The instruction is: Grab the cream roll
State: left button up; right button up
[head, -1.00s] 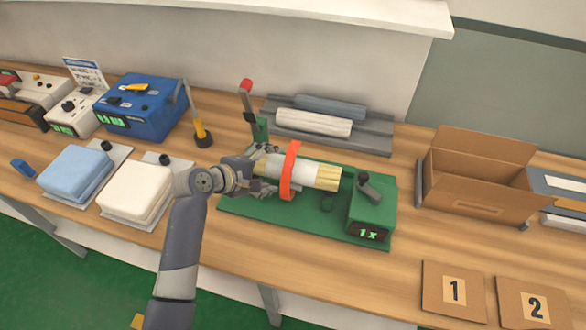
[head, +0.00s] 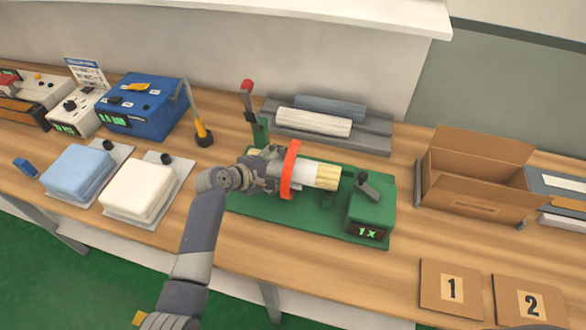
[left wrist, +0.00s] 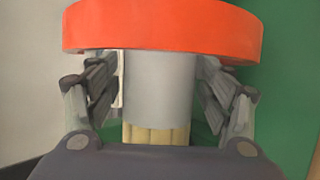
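The cream roll (head: 326,177) lies on the green machine (head: 300,218), in a pale grey-white sleeve with its cream end bare. An orange ring (head: 290,168) stands around it. My left gripper (head: 272,166) is at the roll's left end, left of the ring. In the left wrist view, its open fingers (left wrist: 160,92) stand on either side of the sleeved roll (left wrist: 160,88), below the orange ring (left wrist: 165,26). The fingers are close to the sleeve; I see no clear grip.
Grey and white rolls (head: 314,122) lie on a rack behind the machine. An open cardboard box (head: 478,195) stands to the right. Folded white (head: 138,188) and blue (head: 78,172) pads lie to the left. A red-tipped lever (head: 247,88) rises behind my gripper.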

pick_arm(q)
jog(key=c, duration=1)
jog(key=shift+o, duration=0.2)
jog(key=shift+r, duration=0.2)
